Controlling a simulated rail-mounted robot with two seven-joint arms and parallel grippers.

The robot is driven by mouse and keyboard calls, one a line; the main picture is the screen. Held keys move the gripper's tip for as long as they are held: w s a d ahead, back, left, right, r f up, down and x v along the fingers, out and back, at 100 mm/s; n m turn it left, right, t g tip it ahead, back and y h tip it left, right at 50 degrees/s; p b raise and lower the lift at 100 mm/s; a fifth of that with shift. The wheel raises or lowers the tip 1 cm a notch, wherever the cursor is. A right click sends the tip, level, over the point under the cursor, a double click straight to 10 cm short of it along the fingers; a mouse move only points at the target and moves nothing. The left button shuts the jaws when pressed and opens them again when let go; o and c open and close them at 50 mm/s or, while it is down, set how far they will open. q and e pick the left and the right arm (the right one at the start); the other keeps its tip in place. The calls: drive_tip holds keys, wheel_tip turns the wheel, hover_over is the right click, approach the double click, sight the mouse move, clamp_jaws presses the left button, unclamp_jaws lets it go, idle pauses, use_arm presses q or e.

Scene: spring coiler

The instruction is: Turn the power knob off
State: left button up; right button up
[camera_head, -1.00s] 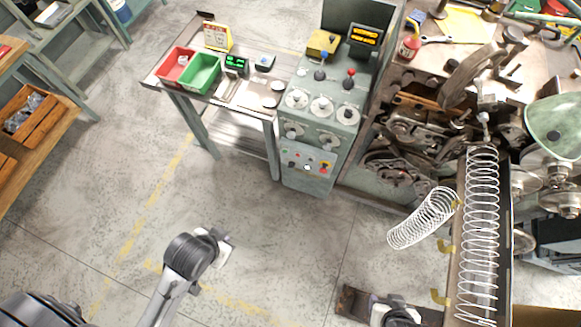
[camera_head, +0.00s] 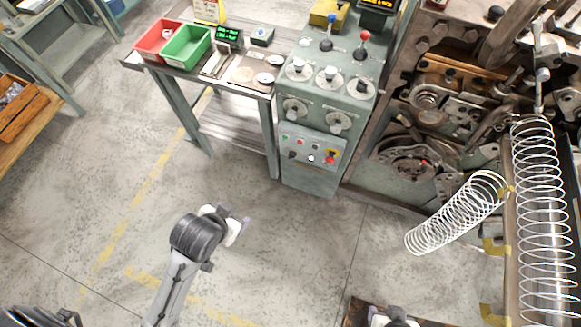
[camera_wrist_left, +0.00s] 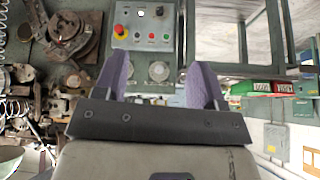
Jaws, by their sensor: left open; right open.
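The control panel (camera_head: 311,149) is on the front of the green-grey control cabinet (camera_head: 312,182). It carries small coloured buttons, dark and white knobs, and a red knob on a yellow base (camera_head: 330,156). No label is readable, so I cannot tell which is the power knob. My left gripper (camera_head: 240,228) is open and empty over the floor in front of the cabinet. In the left wrist view, the panel (camera_wrist_left: 143,37) lies beyond my open purple fingers (camera_wrist_left: 160,78), touching nothing. My right gripper (camera_head: 394,317) is at the bottom edge, mostly cut off.
A side table (camera_head: 262,91) with a red bin (camera_head: 158,38) and green bin (camera_head: 184,52) stands left of the cabinet. The coiling machine (camera_head: 425,125) and springs (camera_head: 457,213) are on the right. The floor before the cabinet is clear.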

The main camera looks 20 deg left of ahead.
use_arm(q)
drive_tip(key=s+f+b+x, duration=0.1)
drive_tip(key=s+b+x, duration=0.1)
drive_tip(key=b+x, duration=1)
drive_tip(key=s+a+f+b+x, duration=0.1)
drive_tip(key=s+b+x, duration=0.1)
drive_tip(key=b+x, duration=1)
drive_tip(key=m+t+b, duration=0.1)
drive_tip(key=t+b, duration=1)
drive_tip(key=t, duration=0.1)
approach(290, 158)
drive_tip(key=shift+h, duration=0.4)
drive_tip(key=w+b, duration=0.2)
drive_tip(key=w, duration=0.2)
drive_tip(key=w+b, duration=0.3)
drive_tip(key=w, duration=0.1)
drive_tip(key=shift+d+f, duration=0.15)
drive_tip(key=shift+f, duration=0.05)
drive_tip(key=shift+w+d+r+b, duration=0.15)
drive_tip(key=shift+w+b, duration=0.55)
drive_tip(key=shift+w, duration=0.35)
drive_tip(key=shift+c, duration=0.3)
